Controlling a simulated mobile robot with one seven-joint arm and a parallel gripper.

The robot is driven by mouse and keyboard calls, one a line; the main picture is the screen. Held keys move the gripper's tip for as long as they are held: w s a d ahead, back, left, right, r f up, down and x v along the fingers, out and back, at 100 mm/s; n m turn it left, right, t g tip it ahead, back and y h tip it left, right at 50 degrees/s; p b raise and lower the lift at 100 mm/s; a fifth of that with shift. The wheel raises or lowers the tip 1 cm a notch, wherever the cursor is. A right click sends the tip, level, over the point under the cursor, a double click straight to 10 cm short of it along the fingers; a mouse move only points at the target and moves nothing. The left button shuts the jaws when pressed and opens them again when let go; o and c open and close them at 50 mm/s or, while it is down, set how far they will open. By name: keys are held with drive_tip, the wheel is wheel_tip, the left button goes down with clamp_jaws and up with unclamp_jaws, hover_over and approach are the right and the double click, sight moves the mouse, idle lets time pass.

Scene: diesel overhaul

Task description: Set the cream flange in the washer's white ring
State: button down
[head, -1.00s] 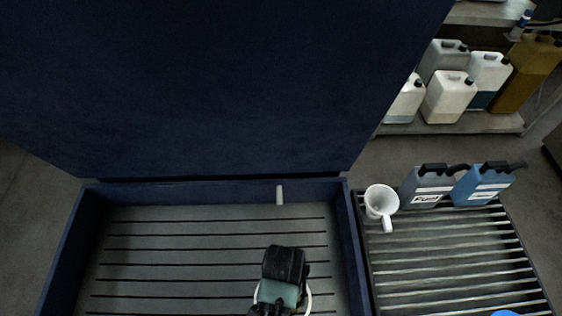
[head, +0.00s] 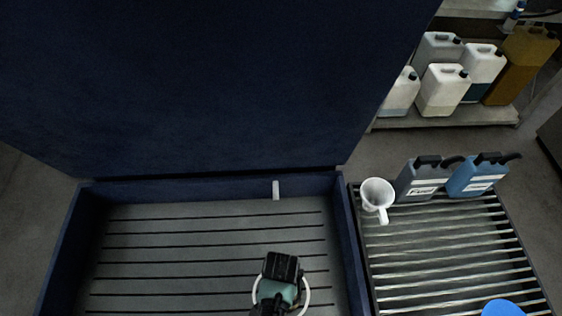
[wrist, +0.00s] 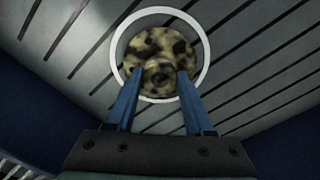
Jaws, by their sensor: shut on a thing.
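The cream flange (wrist: 158,48), mottled with black, is between the blue fingers of my gripper (wrist: 160,80) in the wrist view. The gripper is shut on it. The white ring (wrist: 202,48) lies on the washer's slatted floor and surrounds the flange's outline. I cannot tell whether the flange rests on the floor or hangs just above it. In the head view my arm's end is over the white ring (head: 307,298), whose sides show left and right of it. The flange is hidden there. The washer (head: 180,250) is a dark blue tub with its lid raised.
Right of the washer is a slatted rack (head: 440,250) with a white funnel (head: 377,193), a grey fuel jug (head: 420,182) and a blue jug (head: 475,178). Several canisters stand on a shelf (head: 450,117) behind. The washer's floor left of my arm is clear.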

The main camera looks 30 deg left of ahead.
drive_tip(key=shift+c, duration=1.4)
unclamp_jaws()
drive_tip(key=shift+r, duration=0.1)
wheel_tip(320, 180, up, 12)
drive_tip(key=shift+s, duration=0.1)
